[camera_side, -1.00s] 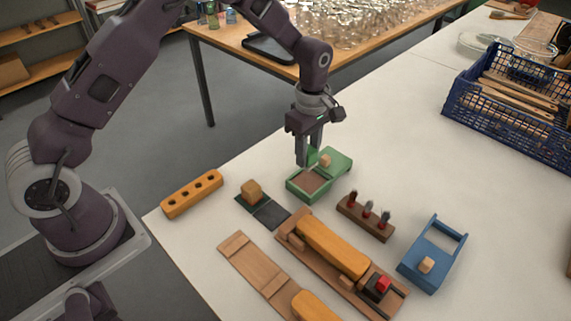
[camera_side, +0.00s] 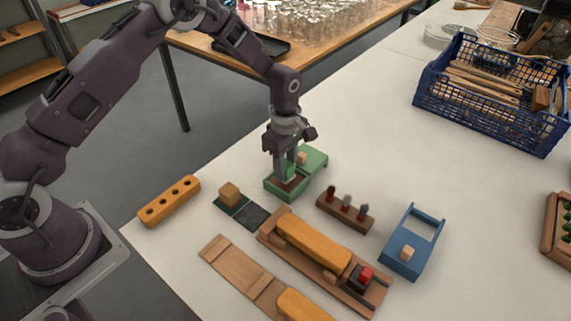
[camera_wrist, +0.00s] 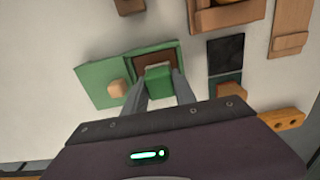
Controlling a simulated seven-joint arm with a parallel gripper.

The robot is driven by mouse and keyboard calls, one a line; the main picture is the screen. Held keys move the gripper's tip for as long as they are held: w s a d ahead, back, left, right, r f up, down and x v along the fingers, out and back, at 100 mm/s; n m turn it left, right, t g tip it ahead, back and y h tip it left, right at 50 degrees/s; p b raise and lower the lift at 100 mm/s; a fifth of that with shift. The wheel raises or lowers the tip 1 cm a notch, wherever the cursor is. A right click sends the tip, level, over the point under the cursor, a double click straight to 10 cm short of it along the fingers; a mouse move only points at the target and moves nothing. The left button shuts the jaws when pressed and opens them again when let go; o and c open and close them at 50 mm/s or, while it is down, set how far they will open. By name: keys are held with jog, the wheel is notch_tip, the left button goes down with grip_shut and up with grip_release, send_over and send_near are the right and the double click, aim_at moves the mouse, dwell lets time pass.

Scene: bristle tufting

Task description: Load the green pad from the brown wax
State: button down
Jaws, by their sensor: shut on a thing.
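My gripper (camera_side: 287,175) is shut on a green pad (camera_wrist: 158,80), which also shows between the fingers in the side view (camera_side: 290,170). The pad is down inside a green tray (camera_side: 271,190) that holds brown wax (camera_wrist: 146,60). It is at or just above the wax; I cannot tell whether they touch. The fingers and pad hide part of the wax. The tray's green lid (camera_side: 317,157), with a wooden knob (camera_side: 302,158), lies beside it at the back right.
Around the tray are a yellow holed block (camera_side: 168,200), a dark tile with a wooden knob (camera_side: 229,193), a brown rack of small upright pieces (camera_side: 344,213), a wooden fixture (camera_side: 267,238) and a blue frame (camera_side: 404,257). A blue crate (camera_side: 480,115) stands at the back right.

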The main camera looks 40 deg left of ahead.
aim_at(286, 164)
jog(key=shift+f, duration=0.6)
dwell(1.4)
jog(key=shift+r, duration=3.55)
jog(key=s+a+r+m, duration=0.6)
jog(key=s+a+m, duration=0.3)
jog(key=m, duration=0.9)
jog(key=s, duration=0.2)
jog(key=shift+s, duration=0.35)
